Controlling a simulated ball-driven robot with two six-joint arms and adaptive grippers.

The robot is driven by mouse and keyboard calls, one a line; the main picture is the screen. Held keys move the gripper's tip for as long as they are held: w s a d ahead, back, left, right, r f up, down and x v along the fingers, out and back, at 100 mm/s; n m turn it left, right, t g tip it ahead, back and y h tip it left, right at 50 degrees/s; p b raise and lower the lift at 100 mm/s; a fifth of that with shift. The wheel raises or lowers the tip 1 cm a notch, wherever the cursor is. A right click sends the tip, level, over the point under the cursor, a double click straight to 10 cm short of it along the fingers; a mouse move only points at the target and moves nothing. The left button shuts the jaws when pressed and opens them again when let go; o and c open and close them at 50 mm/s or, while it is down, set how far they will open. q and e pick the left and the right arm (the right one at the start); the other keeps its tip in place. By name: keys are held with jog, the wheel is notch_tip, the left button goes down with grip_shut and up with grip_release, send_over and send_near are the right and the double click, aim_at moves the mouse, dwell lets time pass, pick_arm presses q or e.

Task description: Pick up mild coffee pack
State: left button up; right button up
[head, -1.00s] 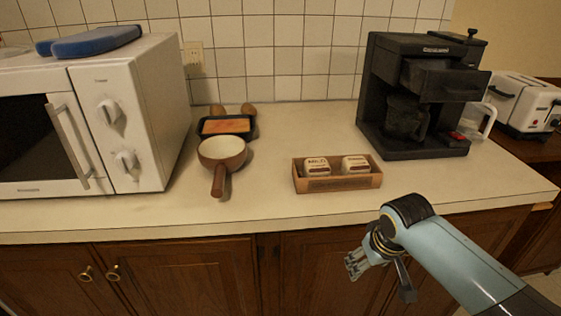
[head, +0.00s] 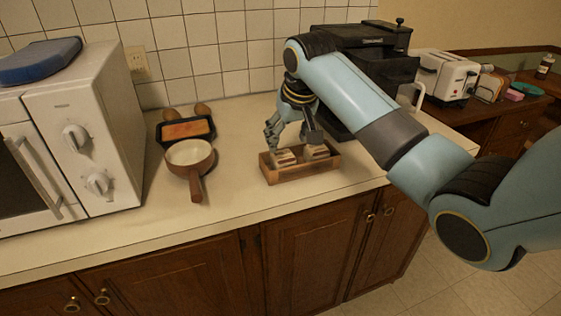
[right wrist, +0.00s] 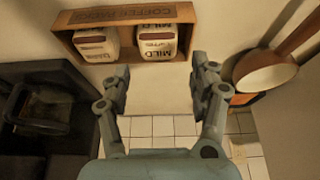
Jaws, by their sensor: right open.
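The mild coffee pack (head: 284,157) is a small white and brown block at the left of an open wooden box (head: 305,172) on the counter. In the right wrist view the mild pack (right wrist: 158,44) shows its lettering upside down, beside a second pack (right wrist: 96,44) in the same box (right wrist: 128,14). The second pack (head: 316,152) shows on the right in the head view. My right gripper (head: 292,139) is open and empty, pointing down close above the box. In the right wrist view its spread fingers (right wrist: 162,76) are just below the mild pack. My left gripper is not in view.
A black coffee machine (head: 372,45) stands behind my right arm, partly hidden. A brown pan (head: 188,158) and a dark tray with an orange-brown top (head: 186,130) lie left of the box. A white microwave (head: 92,130) stands further left. The counter's front strip is clear.

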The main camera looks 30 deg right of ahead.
aim_at(284, 154)
jog(key=shift+x, duration=1.2)
jog(key=shift+d+x, duration=0.2)
jog(key=shift+x, duration=2.55)
jog(key=shift+w, duration=0.2)
jog(key=shift+r, duration=0.1)
jog(key=shift+c, duration=0.2)
jog(key=c, duration=0.6)
